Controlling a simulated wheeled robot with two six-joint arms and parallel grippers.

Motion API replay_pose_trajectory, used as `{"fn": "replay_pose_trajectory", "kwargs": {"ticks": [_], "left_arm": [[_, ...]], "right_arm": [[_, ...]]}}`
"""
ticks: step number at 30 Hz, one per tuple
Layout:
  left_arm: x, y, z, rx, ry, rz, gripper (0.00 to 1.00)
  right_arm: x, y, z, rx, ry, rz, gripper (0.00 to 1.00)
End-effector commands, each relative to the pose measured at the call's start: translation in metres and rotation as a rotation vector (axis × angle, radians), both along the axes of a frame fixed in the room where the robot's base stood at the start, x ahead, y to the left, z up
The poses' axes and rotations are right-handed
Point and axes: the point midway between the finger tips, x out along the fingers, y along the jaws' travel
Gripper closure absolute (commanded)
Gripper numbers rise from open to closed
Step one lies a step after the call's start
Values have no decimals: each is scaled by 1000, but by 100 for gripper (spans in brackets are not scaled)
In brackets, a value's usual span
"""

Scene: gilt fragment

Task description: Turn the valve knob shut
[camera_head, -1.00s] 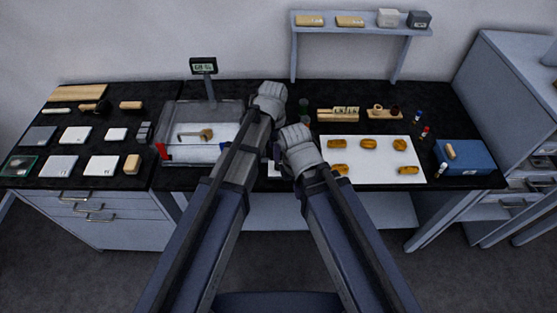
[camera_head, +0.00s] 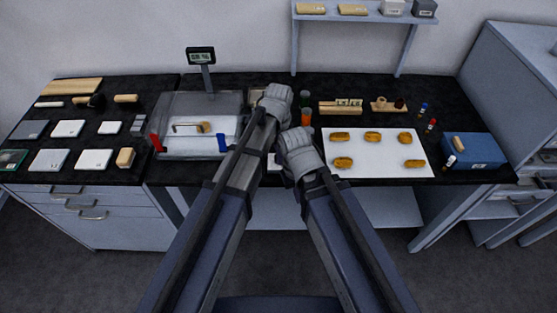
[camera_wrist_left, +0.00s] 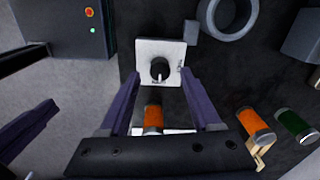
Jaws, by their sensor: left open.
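The valve knob (camera_wrist_left: 160,69) is a round black knob with a pale pointer mark, on a square white plate with small dark lettering, in the left wrist view. The pointer faces the bottom of that picture. My left gripper (camera_wrist_left: 162,78) is open, its two purple fingers on either side of the knob in the picture; I cannot tell whether they touch it. In the head view my left gripper (camera_head: 272,106) is over the middle of the bench, its fingers hidden. My right gripper (camera_head: 297,150) is close beside it, nearer the front edge, fingers hidden. The knob is not discernible there.
An orange cylinder (camera_wrist_left: 153,118) shows between my left fingers, with another orange cylinder (camera_wrist_left: 252,124) and a green one (camera_wrist_left: 294,123) to the right. A grey ring (camera_wrist_left: 232,14) lies beyond the plate. A glass-walled balance (camera_head: 195,140) stands left, a white sheet (camera_head: 377,165) with golden pieces right.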

Motion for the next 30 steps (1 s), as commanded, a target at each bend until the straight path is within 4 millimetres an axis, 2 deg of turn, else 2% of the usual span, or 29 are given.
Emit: {"fn": "replay_pose_trajectory", "kwargs": {"ticks": [1, 4, 14, 30], "left_arm": [[0, 0, -11, 0, 0, 0, 36], [0, 0, -17, 0, 0, 0, 36], [0, 0, -18, 0, 0, 0, 36], [0, 0, -18, 0, 0, 0, 96]], "right_arm": [[0, 0, -12, 0, 0, 0, 100], [0, 0, -17, 0, 0, 0, 100], [0, 0, -18, 0, 0, 0, 100], [0, 0, -18, 0, 0, 0, 100]]}}
